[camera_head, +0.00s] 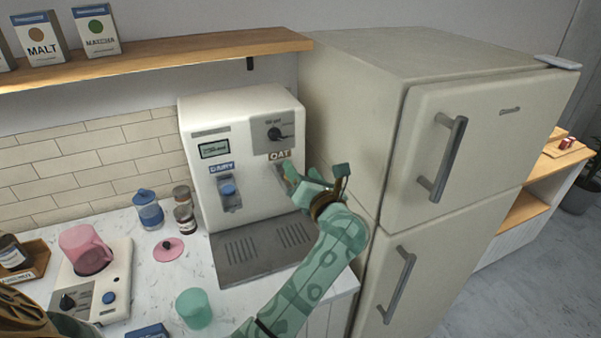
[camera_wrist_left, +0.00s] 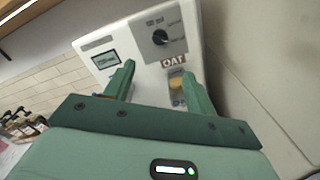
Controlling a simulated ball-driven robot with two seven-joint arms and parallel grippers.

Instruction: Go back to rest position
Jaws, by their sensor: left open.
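My left gripper (camera_head: 314,176) is open and empty in front of the right side of the white dispenser (camera_head: 203,135), near its OAT label (camera_head: 279,155). I cannot tell whether a finger touches the dispenser. My forearm hides part of the counter and drip tray. My right gripper is not in view.
The cream fridge (camera_head: 450,140) stands close on the right of my left gripper. A wooden shelf (camera_head: 160,55) is above. On the counter are a green cup (camera_head: 194,308), pink pitcher (camera_head: 85,250), blue-lidded jar (camera_head: 148,210) and pink lid (camera_head: 169,250). The drip tray (camera_head: 240,252) looks empty.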

